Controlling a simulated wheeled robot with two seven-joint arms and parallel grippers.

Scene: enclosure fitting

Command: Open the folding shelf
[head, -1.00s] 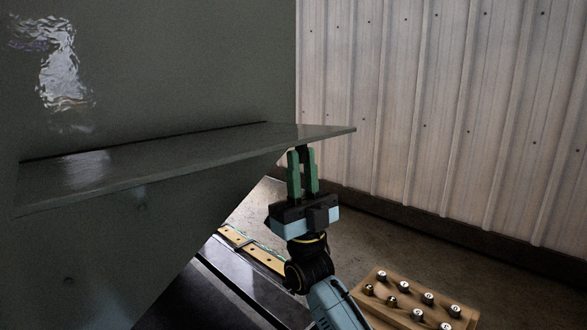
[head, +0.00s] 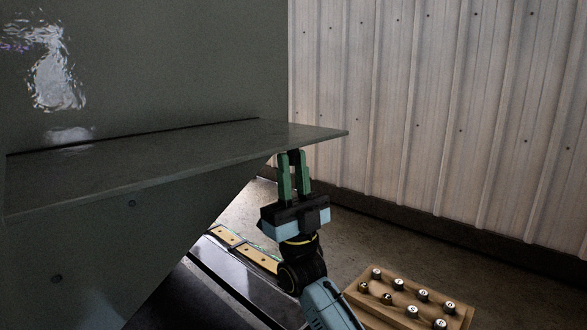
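The folding shelf (head: 170,158) is a dark grey-green panel standing out from the wall of a tall grey enclosure (head: 190,60). It looks close to level, with its hinge line along the enclosure wall. My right gripper (head: 294,156) points up under the shelf's right end, its green fingertips at or just below the underside. A narrow gap shows between the fingers, with a dark piece near their tips, so whether they hold something is unclear. Any contact with the shelf is hard to make out. My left gripper is out of view.
A wooden block with several capped pegs (head: 408,300) sits at the bottom right. Yellow strips (head: 258,258) lie on a dark surface below the shelf. A corrugated metal wall (head: 440,110) stands behind, with open floor before it.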

